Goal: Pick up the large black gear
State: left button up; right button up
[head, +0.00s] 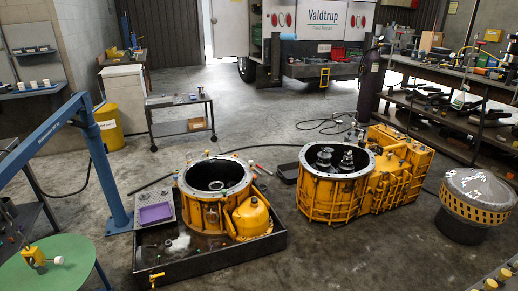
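I cannot pick out a large black gear for certain. Dark, gear-like parts (346,161) stand inside the open round end of the right yellow transmission housing (333,196) on the floor. They are too small to tell apart. A second yellow housing (213,205) stands to the left in a black tray (208,265). Its round top is open, with a ring-like part low inside. Neither of my grippers shows in this view.
A blue hoist (104,165) and a green round table (47,265) stand at left. A small cart (181,101) is behind. Loaded shelves (440,105) line the right, with a drum-shaped part (476,198) in front. The floor (330,258) at front centre is clear.

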aim_at(233, 184)
jog(key=i+j+u, duration=0.1)
jog(key=i+u, duration=0.2)
jog(key=i, duration=1)
